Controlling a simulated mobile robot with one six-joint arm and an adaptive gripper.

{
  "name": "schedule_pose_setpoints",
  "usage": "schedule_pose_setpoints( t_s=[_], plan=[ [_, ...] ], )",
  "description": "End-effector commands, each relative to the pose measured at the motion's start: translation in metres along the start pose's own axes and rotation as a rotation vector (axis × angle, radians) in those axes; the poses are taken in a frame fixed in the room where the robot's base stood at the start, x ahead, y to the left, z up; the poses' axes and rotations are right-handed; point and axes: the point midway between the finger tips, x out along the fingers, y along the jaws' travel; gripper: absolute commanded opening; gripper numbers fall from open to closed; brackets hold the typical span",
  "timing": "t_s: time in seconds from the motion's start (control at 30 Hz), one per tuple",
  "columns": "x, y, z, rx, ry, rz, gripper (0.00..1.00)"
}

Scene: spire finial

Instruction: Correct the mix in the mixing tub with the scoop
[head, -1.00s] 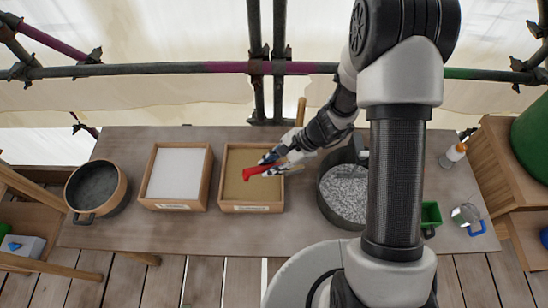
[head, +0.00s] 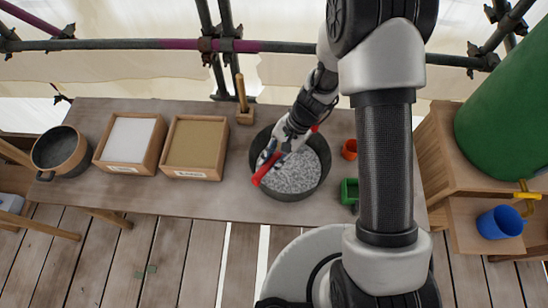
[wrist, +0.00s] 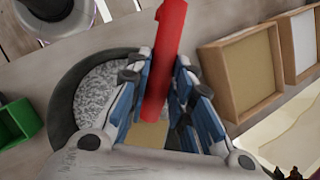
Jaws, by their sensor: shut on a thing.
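The dark round mixing tub (head: 258,183) stands on the table and holds grey speckled mix (head: 297,173). It also shows in the wrist view (wrist: 62,85). My gripper (head: 268,165) is over the tub's left part, shut on the red scoop (head: 262,172). In the wrist view the scoop's red length (wrist: 165,60) runs between the blue-lined fingers. A tan patch shows low between the fingers; I cannot tell whether it is sand in the scoop or in the tub. My arm and gripper hide part of the tub.
Left of the tub are a wooden box of tan sand (head: 197,147), a box of white material (head: 130,139) and a dark pot (head: 60,152). A wooden-handled tool (head: 242,100) stands behind. An orange cup (head: 349,149) and green container (head: 349,191) are at the right.

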Motion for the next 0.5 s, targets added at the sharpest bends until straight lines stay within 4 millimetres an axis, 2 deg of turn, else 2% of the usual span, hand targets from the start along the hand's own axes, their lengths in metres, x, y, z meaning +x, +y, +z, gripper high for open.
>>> schedule_pose_setpoints(
  t_s=[0.5],
  plan=[
    [0.0047,0.0092,-0.0037,-0.053,-0.01,-0.159,0.0]
  ],
)
